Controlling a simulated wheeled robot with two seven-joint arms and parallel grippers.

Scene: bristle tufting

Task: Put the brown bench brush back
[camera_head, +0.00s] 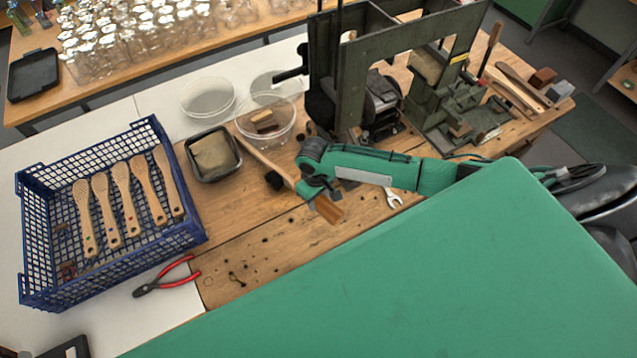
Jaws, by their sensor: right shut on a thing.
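The brown bench brush (265,155) has a long light wooden handle running up and left from my right gripper (308,188), over the wooden bench. A brown block-like end (328,208) shows just below the gripper and looks like the brush's head. My green right arm comes in from the right, and its gripper is shut on the brush around the middle. The jaws and arm hide part of the brush. I cannot tell whether the brush touches the bench. My left gripper is not in view.
A blue crate (180,243) with several wooden brushes stands left. A dark green machine (345,85) stands behind. Bare bench (245,245) shows in front.

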